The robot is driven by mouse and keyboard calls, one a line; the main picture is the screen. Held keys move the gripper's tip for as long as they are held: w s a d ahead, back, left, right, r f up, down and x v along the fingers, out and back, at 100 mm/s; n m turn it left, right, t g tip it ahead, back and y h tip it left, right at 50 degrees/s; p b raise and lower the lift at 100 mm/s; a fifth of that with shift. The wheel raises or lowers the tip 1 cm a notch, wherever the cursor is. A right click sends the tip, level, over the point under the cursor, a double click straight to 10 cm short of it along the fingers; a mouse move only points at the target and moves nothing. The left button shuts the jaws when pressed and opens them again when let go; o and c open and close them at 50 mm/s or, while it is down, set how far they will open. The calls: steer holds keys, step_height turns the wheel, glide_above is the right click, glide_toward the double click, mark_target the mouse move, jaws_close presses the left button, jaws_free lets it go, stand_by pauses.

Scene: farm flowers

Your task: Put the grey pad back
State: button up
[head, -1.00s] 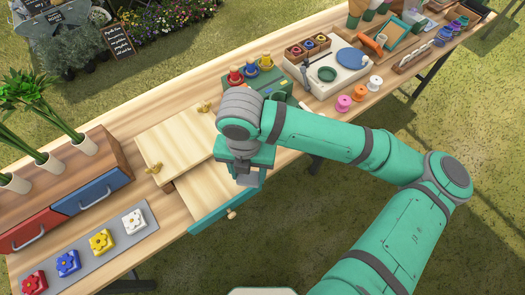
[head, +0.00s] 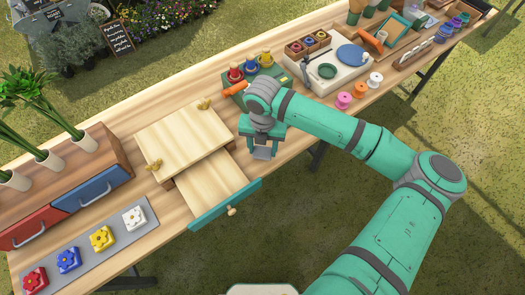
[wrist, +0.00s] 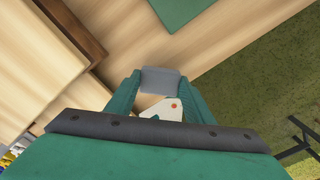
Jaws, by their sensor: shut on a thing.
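My gripper (head: 262,143) is shut on the grey pad (head: 263,154) and holds it over the table, to the right of the open drawer. The pad also shows in the wrist view (wrist: 160,80), spanning the space between the two green fingertips. The drawer (head: 212,180) is pulled out of a pale wooden cabinet (head: 182,138) and looks empty. Its teal front with a round knob (head: 232,211) faces the table's front edge.
A green box (head: 238,88) with red, blue and yellow-topped pieces stands behind my gripper. A white tray (head: 325,85) and several spools (head: 344,100) are to the right. A grey mat (head: 78,255) with several flower blocks lies front left. Bare table (head: 220,120) shows between cabinet and green box.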

mark_target(263, 151)
steer(key=shift+s+f, duration=0.1)
steer(key=shift+f, duration=1.15)
steer(key=shift+f, duration=0.2)
steer(key=o, duration=1)
steer(key=shift+r, duration=0.1)
step_height(263, 151, up, 12)
steer(key=shift+r, duration=0.15)
